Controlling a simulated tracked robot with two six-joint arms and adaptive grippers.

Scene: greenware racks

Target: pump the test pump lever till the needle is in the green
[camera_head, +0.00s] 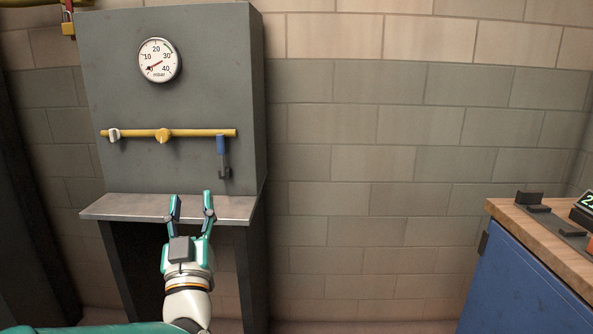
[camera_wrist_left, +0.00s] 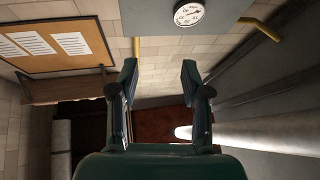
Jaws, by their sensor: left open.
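The round white gauge (camera_head: 158,60) is on the upper part of a grey panel. My left gripper (camera_head: 191,196) is open and empty, in front of the metal shelf, below and left of that piece. In the left wrist view the open fingers (camera_wrist_left: 159,72) have nothing between them; the gauge (camera_wrist_left: 189,14) shows at the top.
A white knob (camera_head: 114,135) and a yellow knob (camera_head: 163,135) sit on the pipe. The metal shelf (camera_head: 235,210) juts out below the panel. A blue cabinet (camera_head: 525,285) with a wooden top stands at right; the wall between is clear. The left wrist view shows a corkboard (camera_wrist_left: 85,62).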

